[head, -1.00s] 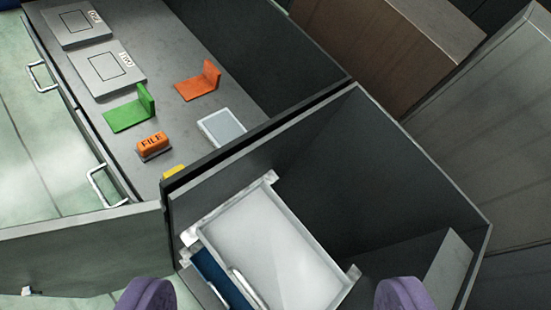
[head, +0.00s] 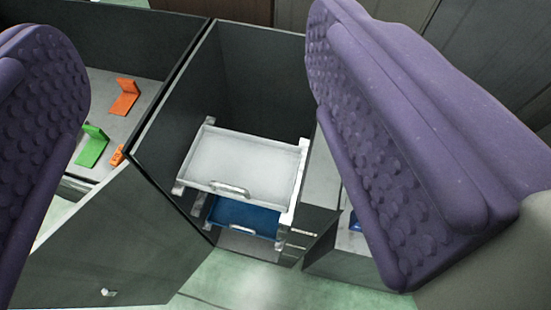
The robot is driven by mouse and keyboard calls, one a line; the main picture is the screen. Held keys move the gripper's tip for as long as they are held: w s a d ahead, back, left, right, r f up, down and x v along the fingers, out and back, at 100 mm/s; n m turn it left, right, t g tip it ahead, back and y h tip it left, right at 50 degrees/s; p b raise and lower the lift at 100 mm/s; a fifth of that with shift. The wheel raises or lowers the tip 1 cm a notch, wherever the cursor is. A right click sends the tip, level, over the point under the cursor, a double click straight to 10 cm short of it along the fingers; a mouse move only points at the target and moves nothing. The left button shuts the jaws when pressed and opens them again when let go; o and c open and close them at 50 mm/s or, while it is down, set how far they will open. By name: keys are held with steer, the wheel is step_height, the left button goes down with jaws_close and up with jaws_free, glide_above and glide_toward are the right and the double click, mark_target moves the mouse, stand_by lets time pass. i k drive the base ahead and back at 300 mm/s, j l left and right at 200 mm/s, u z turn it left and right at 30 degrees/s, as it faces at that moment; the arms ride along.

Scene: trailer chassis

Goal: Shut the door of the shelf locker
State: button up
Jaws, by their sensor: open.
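The shelf locker (head: 265,60) is a dark grey open-topped box in the middle of the head view. Its door (head: 125,240) is a grey panel swung wide open to the lower left, joined at the locker's left front edge. A small pale knob (head: 108,292) shows near the door's bottom edge in the picture. Inside the locker are a white tray (head: 245,160) and a blue tray (head: 240,218) below it. My gripper (head: 205,150) has purple, bumpy fingers spread wide at the left and right of the view. It is open, with nothing between its fingers; its left finger covers part of the view left of the door.
A neighbouring cabinet at the left holds a green holder (head: 91,146) and an orange holder (head: 125,96). Small grey drawers (head: 298,240) and a blue object (head: 354,222) are at the right. Pale green floor (head: 240,280) lies clear in front of the locker.

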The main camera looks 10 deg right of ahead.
mark_target(124, 236)
steer(key=z, duration=0.7)
steer(key=j+z, duration=0.35)
steer(key=k+j+z, duration=0.3)
steer(key=j, duration=0.15)
steer(key=j+z, duration=0.35)
steer(key=k+j+z, duration=0.3)
steer(key=k+j, duration=0.4)
steer(key=j, duration=0.35)
steer(key=k+j+z, duration=0.3)
steer(key=k+j, duration=1.4)
steer(key=j, duration=0.1)
